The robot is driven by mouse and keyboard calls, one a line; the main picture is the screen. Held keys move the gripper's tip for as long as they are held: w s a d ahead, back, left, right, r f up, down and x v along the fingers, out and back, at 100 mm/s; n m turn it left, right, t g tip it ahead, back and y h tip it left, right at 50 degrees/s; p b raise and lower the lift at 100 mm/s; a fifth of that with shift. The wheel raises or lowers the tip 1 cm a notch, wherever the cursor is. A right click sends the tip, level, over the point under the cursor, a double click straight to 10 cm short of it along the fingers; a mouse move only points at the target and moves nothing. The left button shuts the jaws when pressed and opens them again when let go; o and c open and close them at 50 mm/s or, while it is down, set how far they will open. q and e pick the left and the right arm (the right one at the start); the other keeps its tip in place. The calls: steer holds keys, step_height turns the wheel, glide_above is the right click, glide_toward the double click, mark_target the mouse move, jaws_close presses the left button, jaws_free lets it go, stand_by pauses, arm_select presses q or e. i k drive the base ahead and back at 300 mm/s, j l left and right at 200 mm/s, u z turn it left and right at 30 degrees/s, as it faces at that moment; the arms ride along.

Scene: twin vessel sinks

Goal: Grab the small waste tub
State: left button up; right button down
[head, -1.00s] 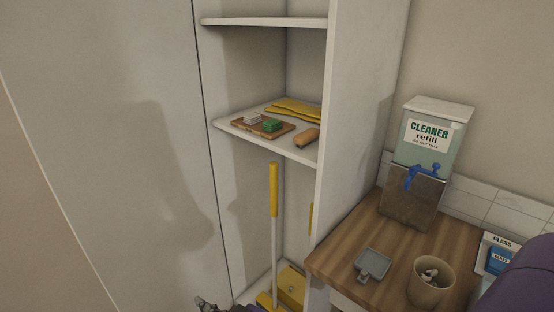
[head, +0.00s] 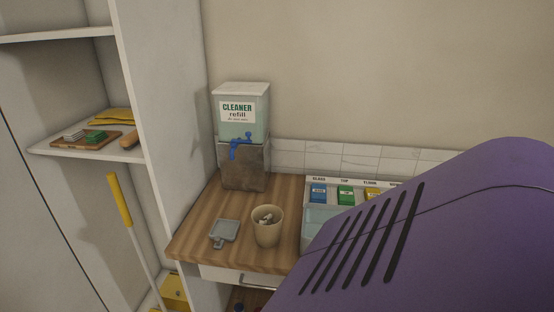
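The small waste tub (head: 267,229) is a tan, open-topped cup standing upright on the wooden counter (head: 205,208). Some crumpled white and dark bits show inside it. It stands just right of a small grey dustpan-like tray (head: 224,232). Neither of my grippers shows in the head view now. A large purple part of my own body covers the lower right.
A cleaner refill dispenser (head: 243,133) with a blue tap stands behind the tub. A labelled rack (head: 322,215) with coloured boxes is to the right, partly hidden. A shelf unit (head: 165,120) rises at the left, with a yellow-handled tool (head: 120,200) below its shelf.

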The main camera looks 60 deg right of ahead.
mark_target(268, 237)
steer(key=k+z, duration=0.1)
steer(key=z, duration=1.15)
